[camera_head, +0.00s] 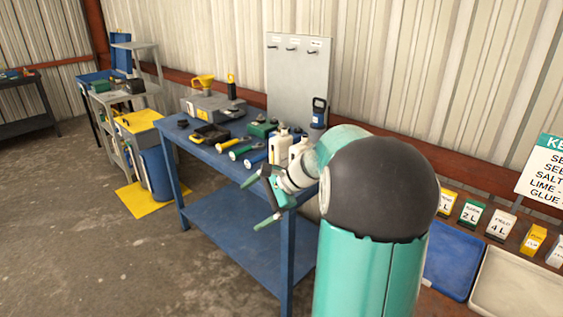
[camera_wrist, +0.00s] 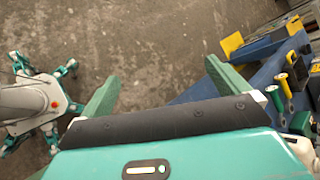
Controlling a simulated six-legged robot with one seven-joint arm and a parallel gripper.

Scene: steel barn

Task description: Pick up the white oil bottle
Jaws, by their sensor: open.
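Two white bottles stand upright side by side near the front right of the blue workbench (camera_head: 240,222): a left white bottle (camera_head: 281,147) with a dark cap, and a right white bottle (camera_head: 298,149) partly hidden by my arm. I cannot tell which is the oil bottle. My gripper (camera_head: 258,201) is in front of the bench's right end, lower than the bottles and apart from them. A white rounded object (camera_wrist: 304,152), perhaps a bottle, is cut off at the right edge.
Several colour-handled tools lie left of the bottles, with a grey toolbox (camera_head: 212,107) behind. Labelled boxes and a blue tray (camera_head: 450,262) are at right. Open floor (camera_head: 90,250) lies to the left.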

